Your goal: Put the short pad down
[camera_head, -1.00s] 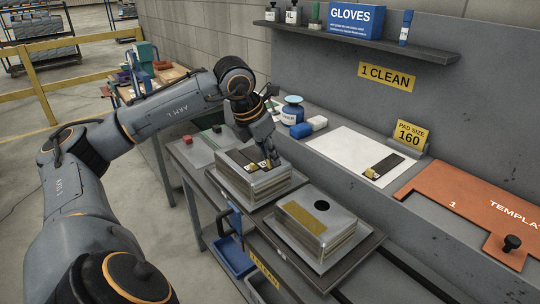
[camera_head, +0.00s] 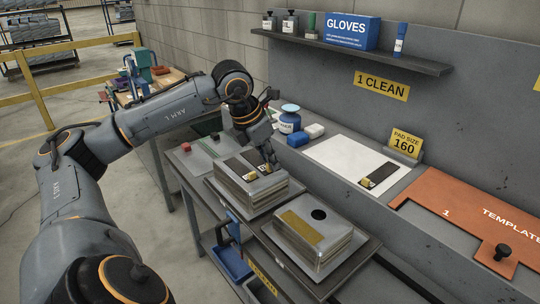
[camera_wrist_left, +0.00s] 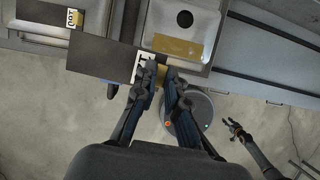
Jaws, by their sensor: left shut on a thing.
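My left gripper (camera_head: 268,166) points down over the left sink stack (camera_head: 247,190), a block of grey plates. It is shut on the labelled end of a dark pad (camera_head: 251,157), which also shows in the left wrist view (camera_wrist_left: 100,57). I cannot tell whether this pad touches the stack top. A second dark pad (camera_head: 238,168) with a yellow label lies beside it on the stack; its label reads 100 in the left wrist view (camera_wrist_left: 75,18). My right gripper (camera_wrist_left: 236,129) shows small in the left wrist view, away from the stacks; its jaws are unclear.
The right stack (camera_head: 316,238) has a gold patch and a black round spot. A white sheet (camera_head: 335,150) with another dark pad (camera_head: 380,174) lies behind, below a "PAD SIZE 160" sign (camera_head: 405,143). An orange template (camera_head: 470,205) lies to the right. Bottles stand behind my gripper.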

